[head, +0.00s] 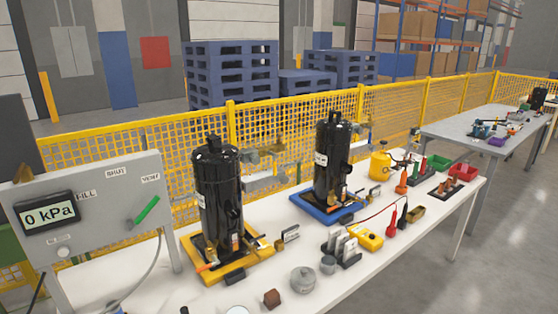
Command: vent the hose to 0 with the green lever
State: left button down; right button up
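The green lever (147,210) is on the grey panel (110,222) at the left. It is tilted, its upper end pointing up and right, towards the side of the label that appears to read VENT (150,178). Labels FILL (84,194) and SHUT (116,172) are to its left and above. The display (48,213) reads 0 kPa. A thin grey hose (150,268) hangs in front of the panel and curves down to the table; its lower end is unclear. Neither of my grippers shows, and nothing touches the lever.
Two black compressors stand on the white table, one on a yellow tray (238,274), one on a blue tray (320,214). Loose parts, including a grey cylinder (303,280) and a brown block (271,298), lie near the front. A yellow mesh fence (190,128) runs behind.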

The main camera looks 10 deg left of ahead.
aim_at(131, 228)
jog(key=u, duration=1.25)
